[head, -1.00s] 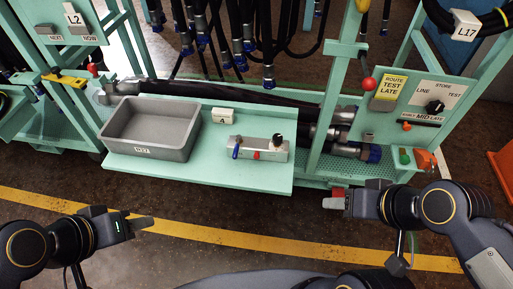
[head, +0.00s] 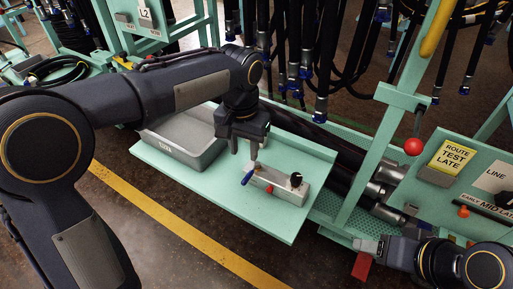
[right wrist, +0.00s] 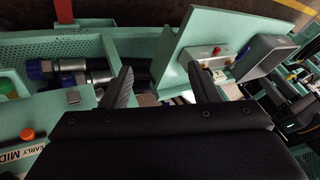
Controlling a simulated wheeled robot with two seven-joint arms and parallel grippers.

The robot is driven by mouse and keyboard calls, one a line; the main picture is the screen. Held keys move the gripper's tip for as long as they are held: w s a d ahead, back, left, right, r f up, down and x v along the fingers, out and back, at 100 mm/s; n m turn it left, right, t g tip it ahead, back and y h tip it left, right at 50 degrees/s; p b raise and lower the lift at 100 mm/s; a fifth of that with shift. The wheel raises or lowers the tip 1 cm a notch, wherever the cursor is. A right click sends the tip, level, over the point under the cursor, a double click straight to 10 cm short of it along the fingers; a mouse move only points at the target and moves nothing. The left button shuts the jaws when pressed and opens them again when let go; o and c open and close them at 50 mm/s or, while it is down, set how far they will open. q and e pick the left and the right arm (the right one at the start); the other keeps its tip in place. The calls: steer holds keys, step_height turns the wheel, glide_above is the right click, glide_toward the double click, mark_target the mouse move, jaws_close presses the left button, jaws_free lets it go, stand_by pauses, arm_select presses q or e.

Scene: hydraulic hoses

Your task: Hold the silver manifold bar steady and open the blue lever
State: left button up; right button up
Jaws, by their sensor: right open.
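The silver manifold bar (head: 280,187) lies on the light green shelf, with a red button and a black knob on it. The blue lever (head: 247,178) sticks out at its left end. My left gripper (head: 245,158) points down just above that end; its fingers look apart, and I see nothing between them. Whether a finger touches the bar is unclear. My right gripper (right wrist: 160,68) is open and empty in the right wrist view, with the bar (right wrist: 207,64) beyond its right finger. In the head view my right gripper is low at the right, away from the bar.
The grey bin (head: 162,146) stands on the shelf (head: 225,197) left of the bar, partly behind my left arm. Dark hoses hang behind.

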steer(key=shift+o, duration=1.2)
steer(key=shift+w+r, duration=0.15)
steer(key=shift+w, duration=0.1)
steer(key=shift+o, duration=0.9)
steer(key=w+r+n, duration=0.1)
steer(key=w+a+r+n, duration=0.1)
steer(key=w, duration=0.1)
steer(key=w+n, duration=0.1)
steer(key=w, duration=0.1)
steer(key=shift+a+r+n+g+y, duration=0.15)
steer(key=shift+r+n+g+y, duration=0.15)
steer(key=shift+r, duration=0.1)
steer(key=n+g+h, duration=0.4)
steer(key=n+g, duration=0.1)
steer(key=n, duration=0.9)
glide_above(296, 183)
steer(key=d, duration=0.1)
steer(key=f, duration=0.3)
steer(key=w+f, duration=0.1)
steer(key=f, duration=0.1)
steer(key=shift+d, duration=0.1)
steer(key=shift+w+a+f+n, duration=0.25)
steer(key=shift+a+f+n, duration=0.05)
steer(key=shift+a+f, duration=0.2)
steer(key=shift+f, duration=3.75)
